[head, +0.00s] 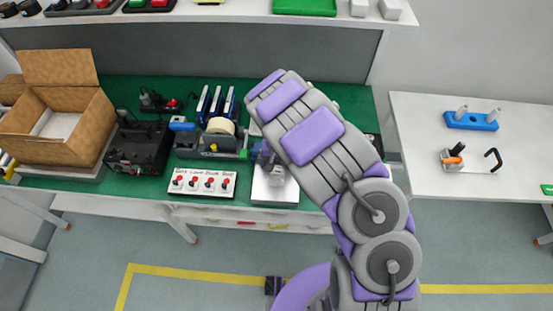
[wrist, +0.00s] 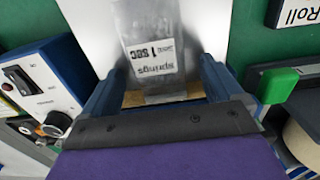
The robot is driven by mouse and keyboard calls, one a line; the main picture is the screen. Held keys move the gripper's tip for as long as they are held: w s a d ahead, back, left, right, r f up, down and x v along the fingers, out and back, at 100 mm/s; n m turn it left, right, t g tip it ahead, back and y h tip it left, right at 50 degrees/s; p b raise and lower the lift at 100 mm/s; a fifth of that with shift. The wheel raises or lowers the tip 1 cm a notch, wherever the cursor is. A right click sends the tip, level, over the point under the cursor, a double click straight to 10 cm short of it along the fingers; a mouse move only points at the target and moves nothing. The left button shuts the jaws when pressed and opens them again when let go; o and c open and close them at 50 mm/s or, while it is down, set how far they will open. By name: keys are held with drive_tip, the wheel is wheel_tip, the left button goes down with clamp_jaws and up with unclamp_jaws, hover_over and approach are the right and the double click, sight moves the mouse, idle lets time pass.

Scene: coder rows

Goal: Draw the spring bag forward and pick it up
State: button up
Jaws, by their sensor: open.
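The spring bag (wrist: 152,22) is a clear grey plastic bag with a white label reading "springs". In the wrist view it lies on a white plate (wrist: 90,22), between the two blue fingers of my open gripper (wrist: 158,75). I cannot tell whether the fingers touch it. In the head view my arm hides most of the gripper, and a greyish shape on the white plate (head: 274,198) at the bench's front edge seems to be the bag.
A labelled switch panel (head: 203,183) stands left of the plate. In the wrist view a green-tipped part (wrist: 277,84) is close right of my fingers.

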drive_tip(key=shift+f, duration=0.1)
drive_tip(key=shift+c, duration=0.3)
drive_tip(key=c, duration=1.1)
drive_tip(key=shift+s, duration=0.1)
